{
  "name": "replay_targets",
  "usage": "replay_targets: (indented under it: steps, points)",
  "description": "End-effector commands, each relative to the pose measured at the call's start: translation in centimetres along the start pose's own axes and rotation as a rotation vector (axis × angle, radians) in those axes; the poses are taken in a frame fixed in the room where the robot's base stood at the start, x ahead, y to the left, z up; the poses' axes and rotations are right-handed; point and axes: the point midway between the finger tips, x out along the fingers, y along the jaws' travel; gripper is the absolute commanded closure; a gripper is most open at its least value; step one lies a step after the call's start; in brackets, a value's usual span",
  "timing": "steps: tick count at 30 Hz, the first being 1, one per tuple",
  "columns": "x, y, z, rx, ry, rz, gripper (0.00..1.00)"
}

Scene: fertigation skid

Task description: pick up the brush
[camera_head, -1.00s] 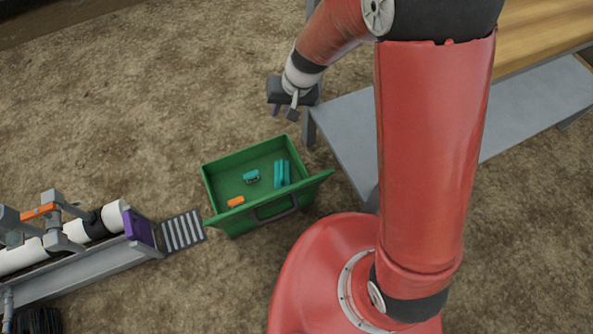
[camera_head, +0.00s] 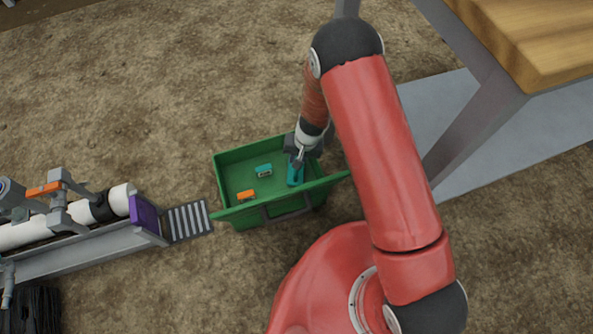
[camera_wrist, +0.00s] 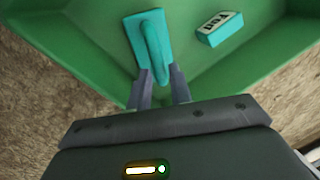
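The brush (camera_wrist: 156,45), a teal flat block with a raised bar handle, lies in the green bin (camera_wrist: 75,35) in the wrist view. In the head view the brush (camera_head: 294,180) is at the bin's right side, partly hidden by my gripper (camera_head: 298,162). In the wrist view my gripper (camera_wrist: 161,70) is open, with its two grey fingers apart near the close end of the handle. The fingers appear to stand either side of that end; I cannot tell whether they touch it.
The bin walls rise close around my gripper.

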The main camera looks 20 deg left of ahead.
Motion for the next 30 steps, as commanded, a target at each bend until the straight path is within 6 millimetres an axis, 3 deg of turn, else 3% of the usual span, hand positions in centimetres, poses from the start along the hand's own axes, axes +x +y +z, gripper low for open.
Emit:
replay_targets:
  steps: [3, 7, 15, 20, 30]
  points:
    - [2.2, 0.1, 0.3, 0.0, -0.002, 0.0, 0.79]
    - [3.2, 0.1, 0.2, 0.0, 0.0, 0.001, 0.79]
    - [3.3, 0.1, 0.2, -0.001, 0.0, 0.001, 0.8]
    - [3.3, 0.1, 0.2, 0.0, 0.0, 0.001, 1.0]
    - [3.2, 0.1, 0.2, 0.0, 0.0, 0.0, 1.0]
